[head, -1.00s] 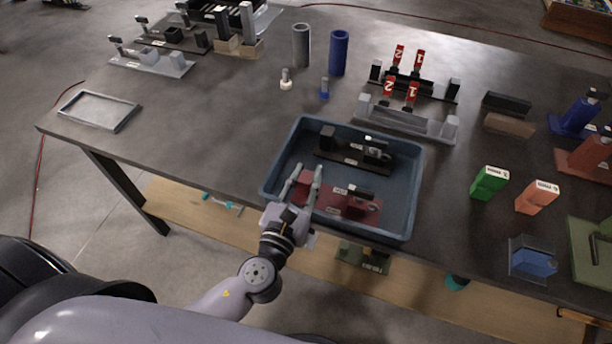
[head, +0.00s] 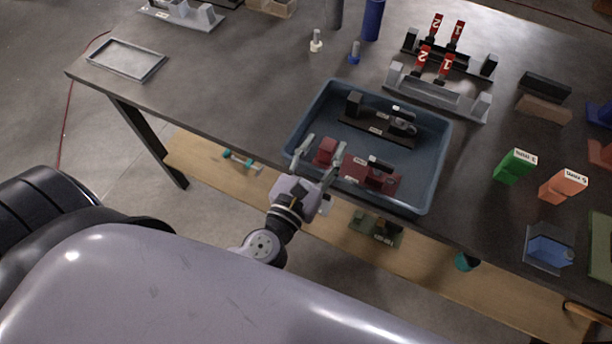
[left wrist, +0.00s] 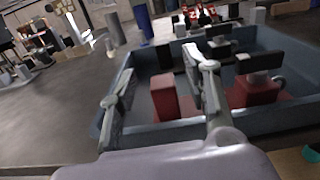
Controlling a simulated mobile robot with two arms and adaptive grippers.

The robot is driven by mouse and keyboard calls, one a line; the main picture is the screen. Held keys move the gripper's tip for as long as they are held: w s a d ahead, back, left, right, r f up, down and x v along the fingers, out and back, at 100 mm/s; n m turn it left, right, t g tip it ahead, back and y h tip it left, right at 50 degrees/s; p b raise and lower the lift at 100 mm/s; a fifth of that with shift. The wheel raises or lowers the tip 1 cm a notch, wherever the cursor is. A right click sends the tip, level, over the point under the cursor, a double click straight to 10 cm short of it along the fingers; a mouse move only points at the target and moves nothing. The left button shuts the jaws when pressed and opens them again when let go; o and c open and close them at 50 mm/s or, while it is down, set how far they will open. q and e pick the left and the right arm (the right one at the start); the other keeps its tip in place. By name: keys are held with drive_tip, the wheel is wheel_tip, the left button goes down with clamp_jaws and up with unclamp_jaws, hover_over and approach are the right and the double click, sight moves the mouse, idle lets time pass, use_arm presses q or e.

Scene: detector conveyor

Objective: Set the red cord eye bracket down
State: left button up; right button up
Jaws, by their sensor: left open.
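The red cord eye bracket (head: 372,178) lies in the front part of the blue-grey tray (head: 443,165), with a red block (head: 326,150) at its left end. It also shows in the left wrist view (left wrist: 256,93), low inside the tray. My left gripper (head: 322,146) is open at the tray's front left edge. Its fingers are spread around the red block's end, and I cannot tell whether they touch it. In the left wrist view the open fingers (left wrist: 165,85) reach over the tray wall. A black bracket (head: 380,125) lies behind the red one in the tray.
An empty grey tray (head: 126,60) sits at the table's left. Grey and black fixtures with red numbered tags (head: 436,92) stand behind the blue tray. Green (head: 514,168) and orange (head: 562,187) blocks stand to its right. The table between the two trays is clear.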

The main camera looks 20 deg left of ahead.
use_arm(q)
drive_tip(key=s+b, duration=0.2)
drive_tip(key=s, duration=0.6)
drive_tip(key=shift+s+a, duration=0.15)
drive_tip(key=shift+s, duration=0.2)
drive_tip(key=s+a+f+n+g, duration=0.25)
drive_tip(key=f+n+g, duration=0.2)
drive_tip(key=f, duration=0.95)
drive_tip(key=s+a+f+n+g+y, duration=0.1)
drive_tip(key=s+a+f+n+g, duration=0.15)
drive_tip(key=f+n, duration=0.75)
drive_tip(key=s+a+f+n+g, duration=0.1)
drive_tip(key=a+f+g, duration=0.25)
drive_tip(key=f, duration=1.45)
drive_tip(key=s+a+f+n+g, duration=0.1)
drive_tip(key=s+f+n+g, duration=0.5)
drive_tip(key=s+f+n, duration=0.9)
drive_tip(key=s+n, duration=0.3)
drive_tip(key=shift+s+a+f, duration=0.15)
drive_tip(key=shift+s, duration=0.15)
